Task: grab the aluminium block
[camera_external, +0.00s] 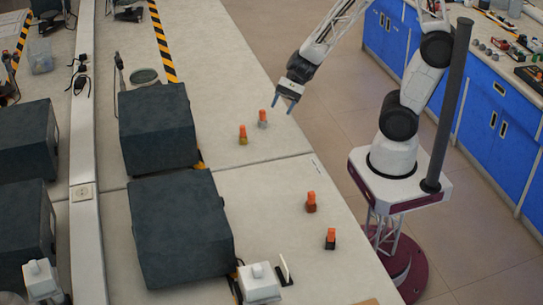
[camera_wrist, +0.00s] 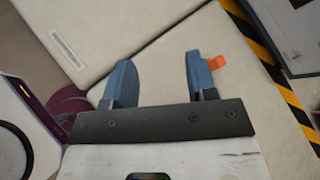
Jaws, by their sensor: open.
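The block with a light grey base and orange top (camera_external: 263,123), which looks like the aluminium one, stands upright on the pale bench near its right edge. My gripper (camera_external: 284,104) is open and empty, above and just right of that block in the external view, apart from it. In the wrist view my two blue fingers (camera_wrist: 159,58) are spread with nothing between them. An orange piece (camera_wrist: 217,62) shows just beyond the right finger, which partly hides it; I cannot tell which block it belongs to.
A yellowish-based block (camera_external: 243,139) stands close left of the grey one. A brown-based block (camera_external: 311,207) and a dark-based block (camera_external: 330,243) stand nearer the camera. Large dark boxes (camera_external: 157,128) (camera_external: 180,230) lie left. The bench (camera_external: 265,185) between is clear.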

